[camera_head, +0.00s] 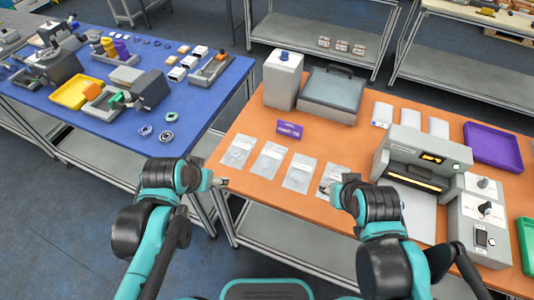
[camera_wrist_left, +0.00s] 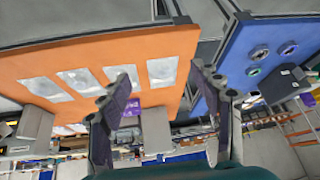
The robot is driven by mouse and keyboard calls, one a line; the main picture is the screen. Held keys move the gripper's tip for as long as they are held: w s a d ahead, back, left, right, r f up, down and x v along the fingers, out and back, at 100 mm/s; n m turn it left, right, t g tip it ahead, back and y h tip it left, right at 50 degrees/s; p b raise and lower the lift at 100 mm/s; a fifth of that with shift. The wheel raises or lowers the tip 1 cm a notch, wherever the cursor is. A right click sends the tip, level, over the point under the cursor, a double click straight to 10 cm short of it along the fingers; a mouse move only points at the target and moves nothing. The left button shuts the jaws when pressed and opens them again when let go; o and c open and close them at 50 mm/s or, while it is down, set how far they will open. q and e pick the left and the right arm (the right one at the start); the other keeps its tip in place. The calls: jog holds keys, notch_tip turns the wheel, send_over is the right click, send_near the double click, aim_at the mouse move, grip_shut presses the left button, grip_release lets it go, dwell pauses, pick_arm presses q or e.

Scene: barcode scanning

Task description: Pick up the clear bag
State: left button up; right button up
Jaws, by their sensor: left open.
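Several flat clear bags lie in a row on the orange table (camera_head: 255,122). From left to right in the head view they are a first bag (camera_head: 238,151), a second bag (camera_head: 269,160), a third bag (camera_head: 299,173) and a fourth bag (camera_head: 330,177). They also show in the left wrist view, one of them (camera_wrist_left: 162,71) between my fingers in the picture. My left gripper (camera_head: 221,183) is by the table's front left edge, apart from the bags. It is open and empty in the left wrist view (camera_wrist_left: 160,72). My right gripper (camera_head: 338,186) overlaps the fourth bag; its jaws are unclear.
A purple label sign (camera_head: 289,129) stands behind the bags. A grey machine (camera_head: 416,165) stands to their right, with a white box (camera_head: 283,79) and grey case (camera_head: 331,94) behind. A blue table (camera_head: 130,130) with parts is at left, across a gap.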

pick_arm(q)
jog(key=w+d+m+g+p, duration=0.1)
jog(key=w+d+m+p, duration=0.1)
jog(key=w+m, duration=0.15)
jog(key=m+g+h+p, duration=0.3)
jog(key=m+p, duration=0.3)
jog(key=m, duration=0.2)
send_near(265, 163)
jog(key=b+x, duration=0.2)
jog(key=x, duration=0.6)
jog(key=shift+w+d+f, duration=0.1)
jog(key=shift+d+f, duration=0.05)
jog(key=shift+f, duration=0.2)
jog(key=c, duration=1.3)
